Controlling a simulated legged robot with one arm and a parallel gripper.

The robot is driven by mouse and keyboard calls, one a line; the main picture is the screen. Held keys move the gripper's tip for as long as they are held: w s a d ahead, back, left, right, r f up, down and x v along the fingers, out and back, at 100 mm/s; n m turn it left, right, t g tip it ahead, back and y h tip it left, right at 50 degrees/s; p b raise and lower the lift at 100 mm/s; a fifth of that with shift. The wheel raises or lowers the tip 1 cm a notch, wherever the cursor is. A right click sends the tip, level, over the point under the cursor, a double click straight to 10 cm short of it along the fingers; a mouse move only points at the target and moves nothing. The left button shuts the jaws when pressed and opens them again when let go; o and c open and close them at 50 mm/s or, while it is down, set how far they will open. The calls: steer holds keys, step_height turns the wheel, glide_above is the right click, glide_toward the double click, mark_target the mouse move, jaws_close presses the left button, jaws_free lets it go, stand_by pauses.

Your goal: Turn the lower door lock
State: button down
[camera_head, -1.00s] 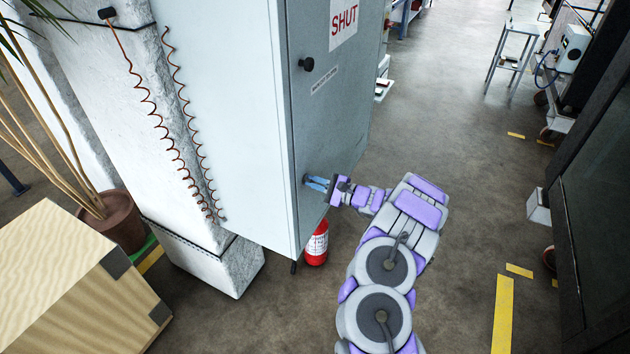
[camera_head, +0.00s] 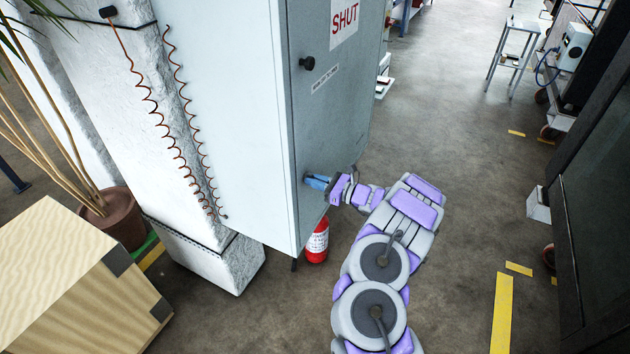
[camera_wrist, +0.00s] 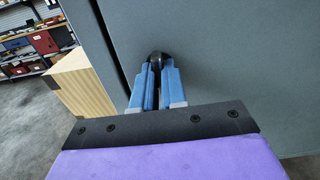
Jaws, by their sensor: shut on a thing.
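The grey cabinet door (camera_head: 345,120) carries a "SHUT" sign and a black upper lock knob (camera_head: 307,63). The lower door lock (camera_wrist: 158,57) is a dark round knob, seen in the wrist view between the tips of my blue fingers. My gripper (camera_head: 310,179) is at the lower part of the door, near its left edge. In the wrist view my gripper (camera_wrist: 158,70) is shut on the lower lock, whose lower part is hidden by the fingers. In the head view the lower lock is mostly hidden by my fingers.
A red fire extinguisher (camera_head: 317,243) stands on the floor just below the cabinet corner. A wooden crate (camera_head: 65,285) and a plant pot (camera_head: 117,222) are at the left. The floor right of my arm is clear up to the dark machine (camera_head: 600,190).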

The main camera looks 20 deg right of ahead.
steer(key=shift+m, duration=0.3)
steer(key=c, duration=1.2)
jaws_free()
steer(key=shift+d, duration=0.1)
steer(key=p+v, duration=0.2)
steer(key=v, duration=1.5)
steer(key=shift+s+d+f, duration=0.1)
steer(key=shift+d+f, duration=0.05)
steer(key=shift+d, duration=0.05)
